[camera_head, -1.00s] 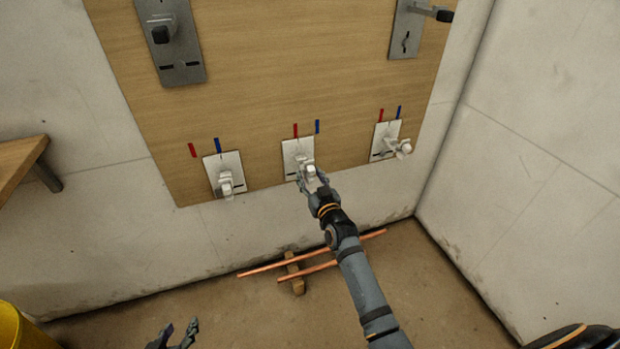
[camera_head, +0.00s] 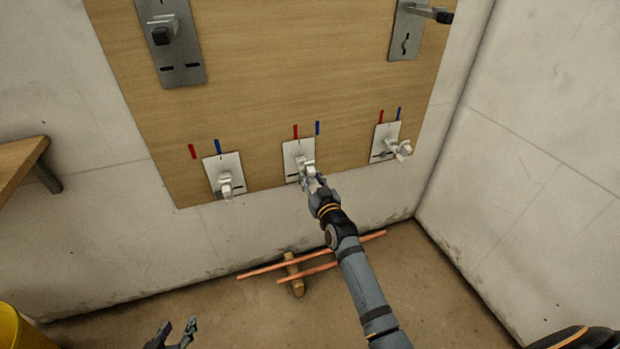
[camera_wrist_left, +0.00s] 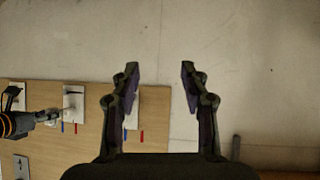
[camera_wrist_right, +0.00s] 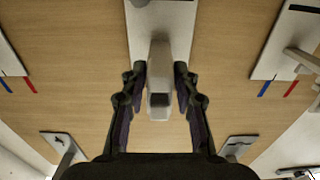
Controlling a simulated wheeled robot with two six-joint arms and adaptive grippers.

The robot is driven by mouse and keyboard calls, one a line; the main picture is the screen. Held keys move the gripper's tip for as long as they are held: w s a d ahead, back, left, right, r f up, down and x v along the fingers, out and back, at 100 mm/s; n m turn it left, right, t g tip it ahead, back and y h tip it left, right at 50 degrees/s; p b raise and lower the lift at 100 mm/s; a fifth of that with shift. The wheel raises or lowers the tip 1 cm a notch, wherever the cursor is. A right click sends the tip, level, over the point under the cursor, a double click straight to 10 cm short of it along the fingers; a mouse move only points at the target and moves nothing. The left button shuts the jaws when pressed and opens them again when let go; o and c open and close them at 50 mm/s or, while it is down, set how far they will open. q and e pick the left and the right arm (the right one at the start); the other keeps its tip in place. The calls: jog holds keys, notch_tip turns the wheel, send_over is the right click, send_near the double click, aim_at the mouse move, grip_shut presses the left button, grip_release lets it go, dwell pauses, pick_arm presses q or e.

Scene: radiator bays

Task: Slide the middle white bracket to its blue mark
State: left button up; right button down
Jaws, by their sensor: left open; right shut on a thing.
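The middle white bracket (camera_head: 292,148) is an upright plate with a protruding knob, low on the wooden board. A red mark (camera_head: 295,131) stands above its middle. Its blue mark (camera_head: 317,128) stands just right of its top right corner. My right gripper (camera_head: 309,174) is shut on the bracket's knob. In the right wrist view, the knob (camera_wrist_right: 160,80) sits between both fingers, with the plate (camera_wrist_right: 180,22) behind it. My left gripper (camera_head: 180,326) is open and empty, low at the left, apart from the board; its spread fingers show in the left wrist view (camera_wrist_left: 160,68).
A left white bracket (camera_head: 232,163) and a right white bracket (camera_head: 381,139) flank the middle one, with bare board (camera_head: 262,162) between. Grey metal plates hang above. Copper pipes (camera_head: 265,268) lie below; a wooden shelf (camera_head: 18,160) juts out at left.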

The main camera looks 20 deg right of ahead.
jog(key=d, duration=0.6)
jog(key=shift+d, duration=0.15)
jog(key=c, duration=1.2)
grip_release()
jog(key=shift+w, duration=0.1)
pick_arm(q)
jog(key=w+r+t, duration=0.1)
jog(key=r, duration=0.1)
jog(key=w+r+t, duration=0.1)
jog(key=w+r, duration=0.1)
jog(key=shift+a, duration=0.1)
pick_arm(e)
jog(key=shift+o, duration=0.2)
jog(key=s, duration=1.2)
jog(key=shift+d, duration=0.2)
